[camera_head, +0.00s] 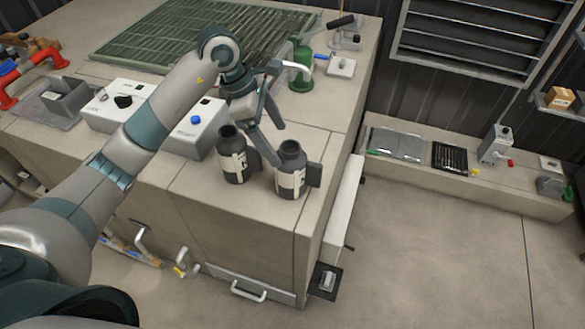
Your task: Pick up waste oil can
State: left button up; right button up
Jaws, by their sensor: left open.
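Two dark grey cans with pale labels stand upright side by side near the counter's front right corner: a left can (232,158) and a right can (290,172). The label print is too small to tell which one is the waste oil can. My left gripper (277,143) is open and empty. It reaches in from above and behind the two cans, with its fingers pointing down and right toward the gap between them and the right can. I cannot tell whether a finger touches a can. My right gripper is out of view.
White control boxes (118,106) stand left of the cans on the counter (340,100). A green hand pump (302,72) and a slatted grate (190,40) lie farther back. A low ledge (450,185) with trays runs along the right wall. The floor (430,260) at right is clear.

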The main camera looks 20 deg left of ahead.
aim_at(288, 160)
pick_arm(q)
jog(key=p+x, duration=0.1)
jog(key=x, duration=0.4)
jog(key=shift+d+f+p, duration=0.15)
jog(key=shift+f+p, duration=0.15)
jog(key=shift+p, duration=0.1)
jog(key=shift+d+f, duration=0.15)
jog(key=shift+f, duration=0.4)
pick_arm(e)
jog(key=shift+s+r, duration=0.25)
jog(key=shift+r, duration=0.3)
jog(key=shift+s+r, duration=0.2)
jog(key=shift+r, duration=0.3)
pick_arm(q)
jog(key=shift+f, duration=0.1)
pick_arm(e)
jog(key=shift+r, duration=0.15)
